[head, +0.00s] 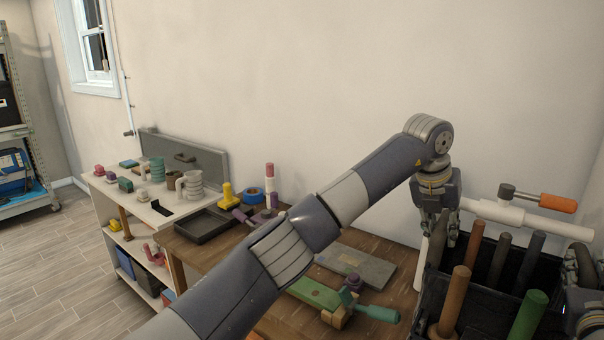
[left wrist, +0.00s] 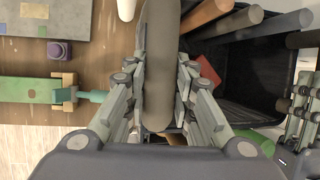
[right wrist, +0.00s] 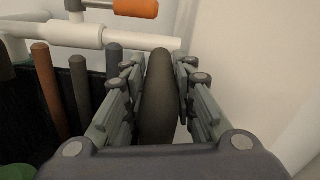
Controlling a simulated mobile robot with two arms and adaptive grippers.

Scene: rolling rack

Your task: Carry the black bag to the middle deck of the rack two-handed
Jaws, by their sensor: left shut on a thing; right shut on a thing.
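The black bag (head: 437,297) is an open-topped black holder at the lower right of the head view, with several coloured rods standing in it. Its dark inside shows in the left wrist view (left wrist: 250,85). My left gripper (head: 437,238) is at the bag's left side, shut on a grey-brown bar (left wrist: 158,65), seemingly a bag handle. My right gripper (head: 574,285) is at the right side, partly cut off, shut on a dark bar (right wrist: 158,95). The bag's underside is hidden.
A wooden bench (head: 385,245) carries a dark tray (head: 205,226), a grey plate (head: 355,266) and a green tool (head: 315,293). A white pipe (head: 490,210) with an orange-handled tool (head: 540,200) lies behind the bag. Metal shelving (head: 22,150) stands far left; floor between is clear.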

